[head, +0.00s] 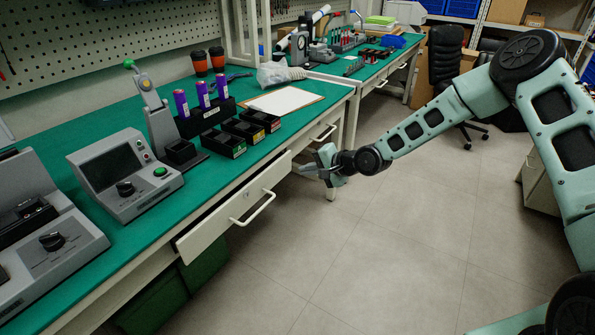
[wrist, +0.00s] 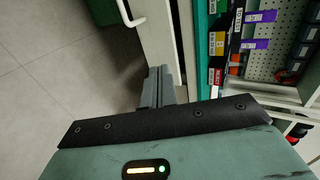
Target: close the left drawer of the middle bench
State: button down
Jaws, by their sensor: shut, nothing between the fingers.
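The middle bench has a green top (head: 215,178). Its left drawer has a pale front panel (head: 215,222) with a white bar handle (head: 255,209). The panel stands out from the bench, with a dark gap behind its top edge, so the drawer is partly open. My gripper (head: 305,169) is shut and empty, just beyond the right end of this panel. In the wrist view the closed fingers (wrist: 158,76) point towards a pale panel (wrist: 155,35) with a handle (wrist: 130,14). I cannot tell whether the fingertips touch it.
Another drawer handle (head: 324,134) shows on the bench to the right. Green bins (head: 205,262) sit under the bench. The floor (head: 375,255) in front is clear.

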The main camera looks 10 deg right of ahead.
jog(key=shift+s+d+r, duration=0.35)
jog(key=shift+s+d, duration=0.05)
jog(key=c, duration=2)
grip_release()
jog(key=shift+s+d+r, duration=0.1)
jog(key=shift+s+d, duration=0.05)
jog(key=o, duration=0.4)
jog(key=shift+s+f+b, duration=0.2)
jog(key=shift+f+b, duration=0.05)
jog(key=shift+b, duration=0.1)
jog(key=t+y+b, duration=0.6)
jog(key=b, duration=1.9)
send_near(261, 208)
jog(key=b+x, duration=0.1)
jog(key=x, duration=0.2)
jog(key=b+x, duration=0.2)
jog(key=x, duration=0.1)
jog(key=b+x, duration=0.1)
jog(key=x, duration=0.3)
jog(key=shift+w+f, duration=0.15)
jog(key=shift+f, duration=0.1)
grip_shut()
